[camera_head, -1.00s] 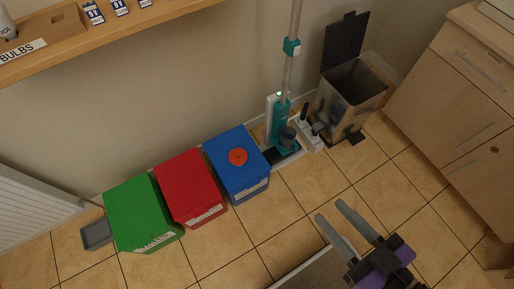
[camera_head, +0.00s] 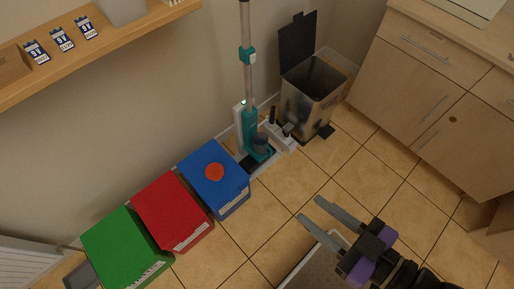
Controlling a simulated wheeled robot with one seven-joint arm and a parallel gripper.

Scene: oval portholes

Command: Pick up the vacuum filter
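A round orange-red disc (camera_head: 215,172) lies on top of the blue box (camera_head: 232,198); it is the only loose filter-like piece I see, but I cannot tell for sure that it is the vacuum filter. A teal and grey stick vacuum (camera_head: 250,125) stands upright against the wall, behind and right of the blue box. My gripper (camera_head: 309,208) is at the lower right, its two grey fingers apart with nothing between them. Its fingers point up and left, toward the boxes. It is well apart from the disc.
A red box (camera_head: 172,212) and a green box (camera_head: 125,250) stand left of the blue one. An open bin (camera_head: 312,98) stands right of the vacuum. A wooden shelf (camera_head: 120,48) juts out above. A grey, pale-rimmed surface (camera_head: 325,265) is under my gripper. Tiled floor between is clear.

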